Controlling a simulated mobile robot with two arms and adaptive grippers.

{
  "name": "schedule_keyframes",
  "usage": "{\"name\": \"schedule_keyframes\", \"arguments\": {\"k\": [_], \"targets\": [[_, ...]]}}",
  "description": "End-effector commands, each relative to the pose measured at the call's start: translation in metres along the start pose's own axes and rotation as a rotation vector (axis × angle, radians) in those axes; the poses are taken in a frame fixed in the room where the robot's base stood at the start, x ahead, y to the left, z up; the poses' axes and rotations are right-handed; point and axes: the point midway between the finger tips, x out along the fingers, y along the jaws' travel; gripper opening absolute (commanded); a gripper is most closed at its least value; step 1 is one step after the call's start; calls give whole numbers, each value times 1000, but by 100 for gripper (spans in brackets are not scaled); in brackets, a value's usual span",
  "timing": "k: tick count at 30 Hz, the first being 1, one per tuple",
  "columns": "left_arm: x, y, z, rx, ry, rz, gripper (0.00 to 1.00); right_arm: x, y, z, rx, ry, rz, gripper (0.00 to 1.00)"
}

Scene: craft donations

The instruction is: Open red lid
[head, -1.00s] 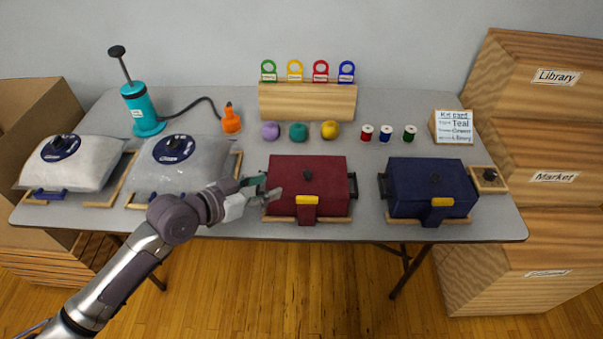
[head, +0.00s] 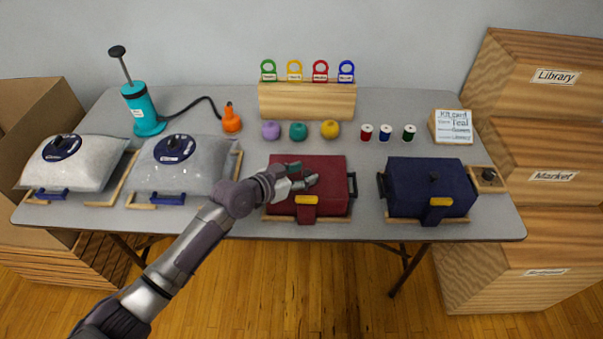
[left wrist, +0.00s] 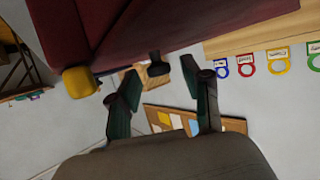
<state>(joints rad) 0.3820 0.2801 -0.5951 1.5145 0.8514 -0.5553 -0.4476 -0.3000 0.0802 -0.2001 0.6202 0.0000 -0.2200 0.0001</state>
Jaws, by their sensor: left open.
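The red box (head: 325,202) with its closed red lid (head: 330,165) stands at the front middle of the table, with a yellow latch (head: 307,200) on its front. My left gripper (head: 308,181) reaches in from the left over the lid and hides the knob in the head view. The red box (left wrist: 80,25) fills the top there. My right gripper is not in view.
A blue box (head: 425,180) stands to the right. Two clear bags (head: 185,170) lie at left. Yarn balls (head: 299,131), spools (head: 385,132) and a wooden tag rack (head: 300,103) stand behind. Wooden crates (head: 545,130) stand beyond the table's right edge.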

Motion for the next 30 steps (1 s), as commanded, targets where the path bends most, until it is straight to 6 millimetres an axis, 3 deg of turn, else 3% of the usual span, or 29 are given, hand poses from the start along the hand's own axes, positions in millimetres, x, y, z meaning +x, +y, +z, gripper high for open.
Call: {"name": "schedule_keyframes", "arguments": {"k": [2,10,22,30], "targets": [[0,0,0,0,0,0,45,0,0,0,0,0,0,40],[0,0,0,-1,-1,0,0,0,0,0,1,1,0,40],[-1,0,-2,-6,-7,3,0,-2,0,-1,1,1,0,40],[-4,-3,-16,-70,-76,29,0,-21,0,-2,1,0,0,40]]}}
